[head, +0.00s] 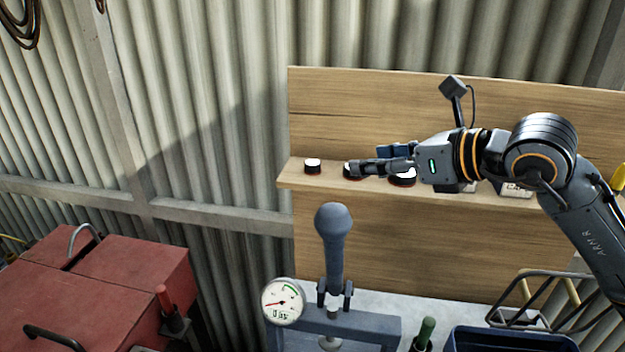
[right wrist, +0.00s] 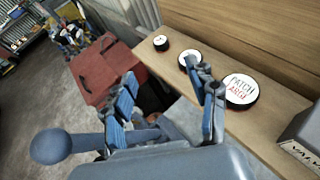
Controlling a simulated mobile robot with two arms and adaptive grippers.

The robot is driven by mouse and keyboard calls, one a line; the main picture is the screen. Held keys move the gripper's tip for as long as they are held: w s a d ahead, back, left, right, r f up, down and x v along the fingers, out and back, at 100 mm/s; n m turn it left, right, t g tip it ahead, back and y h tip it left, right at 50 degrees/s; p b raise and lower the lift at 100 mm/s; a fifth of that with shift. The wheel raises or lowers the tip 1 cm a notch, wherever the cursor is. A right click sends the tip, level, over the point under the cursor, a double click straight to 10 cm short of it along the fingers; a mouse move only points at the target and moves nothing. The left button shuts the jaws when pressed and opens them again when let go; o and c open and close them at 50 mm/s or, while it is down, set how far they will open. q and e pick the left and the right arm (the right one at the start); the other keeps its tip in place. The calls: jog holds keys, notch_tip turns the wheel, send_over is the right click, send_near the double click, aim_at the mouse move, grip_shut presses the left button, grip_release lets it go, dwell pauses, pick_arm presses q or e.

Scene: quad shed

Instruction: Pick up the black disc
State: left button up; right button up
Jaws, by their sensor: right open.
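Three round black discs with white tops stand in a row on a wooden shelf (head: 290,179). In the head view the left disc (head: 313,167) is in the open; the middle disc (head: 348,171) and right disc (head: 402,179) are partly behind my right gripper (head: 362,168). In the right wrist view they are the far disc (right wrist: 161,44), the middle disc (right wrist: 187,60), and the near, larger disc (right wrist: 241,88) with lettering on top. My right gripper (right wrist: 160,78) is open and empty. Its right finger partly covers the middle disc. My left gripper is not in view.
Boxes (right wrist: 302,140) stand further right on the shelf. A wooden back panel (head: 370,105) rises behind it. Below are a pump with a gauge (head: 283,302) and a tall handle (head: 333,235). A red toolbox (head: 95,285) is at lower left.

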jog(key=p, duration=0.3)
send_near(315, 163)
jog(key=x, duration=0.2)
jog(key=shift+w+a+f, duration=0.1)
jog(key=shift+w+a, duration=0.1)
jog(key=shift+a, duration=0.1)
jog(key=shift+w+a+f+p, duration=0.25)
jog(key=shift+w+p, duration=0.05)
jog(key=shift+w, duration=0.1)
jog(key=p+x, duration=0.2)
jog(key=x, duration=0.2)
jog(key=shift+w+a, duration=0.15)
jog(key=shift+a, duration=0.1)
jog(key=shift+w+a+f, duration=0.25)
jog(key=shift+f, duration=0.05)
jog(key=shift+s+d, duration=0.1)
jog(key=shift+d, duration=0.05)
jog(key=c, duration=0.4)
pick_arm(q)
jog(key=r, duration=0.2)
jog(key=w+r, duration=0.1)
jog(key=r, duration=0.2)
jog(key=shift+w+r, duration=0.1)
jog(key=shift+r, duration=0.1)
pick_arm(e)
jog(key=c, duration=0.6)
